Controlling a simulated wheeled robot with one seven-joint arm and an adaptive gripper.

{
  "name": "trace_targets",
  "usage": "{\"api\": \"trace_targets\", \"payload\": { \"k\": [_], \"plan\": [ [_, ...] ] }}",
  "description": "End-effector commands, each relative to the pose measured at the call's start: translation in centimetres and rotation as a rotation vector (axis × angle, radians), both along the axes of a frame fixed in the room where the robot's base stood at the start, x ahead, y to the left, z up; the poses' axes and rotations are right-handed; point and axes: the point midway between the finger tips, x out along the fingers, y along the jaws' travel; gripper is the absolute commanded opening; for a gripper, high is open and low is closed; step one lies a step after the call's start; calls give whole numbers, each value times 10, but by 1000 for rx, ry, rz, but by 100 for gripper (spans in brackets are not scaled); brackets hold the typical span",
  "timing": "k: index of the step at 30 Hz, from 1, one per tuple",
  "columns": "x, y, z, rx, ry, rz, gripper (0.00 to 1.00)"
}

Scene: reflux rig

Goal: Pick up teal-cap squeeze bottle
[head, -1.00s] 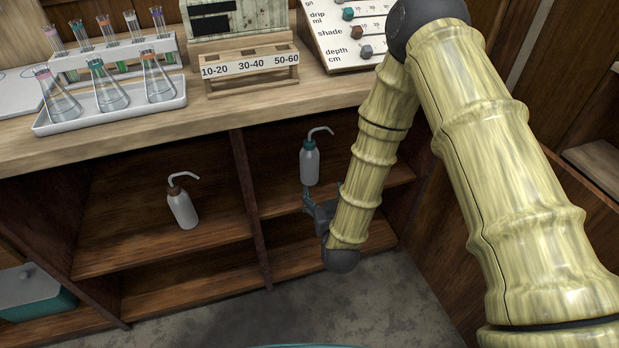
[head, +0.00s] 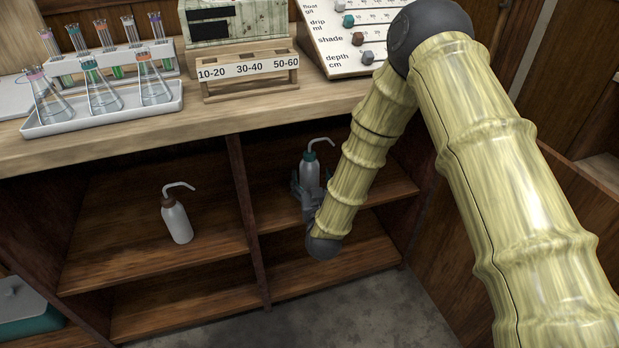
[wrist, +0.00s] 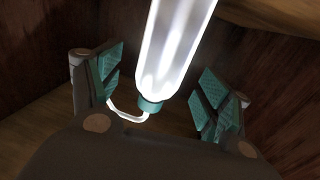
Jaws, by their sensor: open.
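The teal-cap squeeze bottle (head: 310,173) stands upright on the right bay's upper shelf, with its bent white spout above the cap. In the wrist view the white bottle (wrist: 174,50) shows its teal cap and spout at the lower end. My gripper (head: 307,190) is at the bottle in the head view, partly covering its lower body. In the wrist view my gripper's fingers (wrist: 165,92) are open, one on each side of the bottle, with visible gaps. The bottle's base is hidden in the head view.
A brown-cap squeeze bottle (head: 176,220) stands in the left bay. An upright divider (head: 247,210) separates the bays. The counter (head: 150,135) above holds a tray of flasks (head: 60,127), a labelled wooden rack (head: 248,88) and a slider panel (head: 350,50).

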Motion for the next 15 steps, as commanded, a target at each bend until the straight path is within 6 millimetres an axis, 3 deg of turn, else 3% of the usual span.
{"api": "trace_targets", "payload": {
  "k": [7, 15],
  "plan": [
    [33, 6, -1, 2, -3, -1, 78],
    [43, 7, 0, 0, -1, 0, 78]
  ]
}}
